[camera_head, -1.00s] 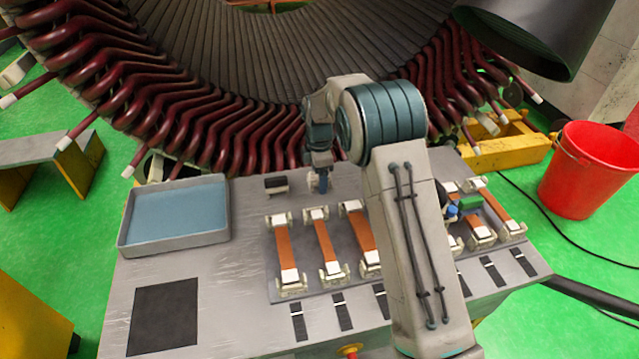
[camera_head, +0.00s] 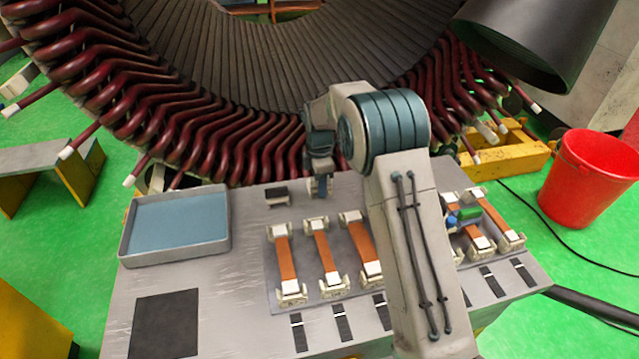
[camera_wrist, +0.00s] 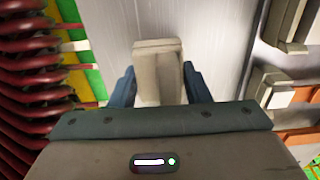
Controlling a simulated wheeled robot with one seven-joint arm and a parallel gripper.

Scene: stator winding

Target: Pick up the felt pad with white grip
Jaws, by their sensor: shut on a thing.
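My gripper (camera_head: 321,188) is low over the back of the grey workbench (camera_head: 200,287). In the wrist view its two blue fingers (camera_wrist: 159,92) are shut on the sides of a cream-white block (camera_wrist: 158,62), which looks like the white grip of the felt pad. The felt part is hidden under the block, and I cannot tell whether it touches the bench. A similar small piece with a dark top (camera_head: 276,192) stands on the bench just left of the gripper.
Several copper strips in white holders (camera_head: 285,258) lie in front of the gripper. A grey tray with a blue inside (camera_head: 126,238) is at left, a dark mat (camera_head: 166,322) at front left. The stator's dark red coil ends (camera_head: 230,150) rise close behind. A red bucket (camera_head: 585,180) stands right.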

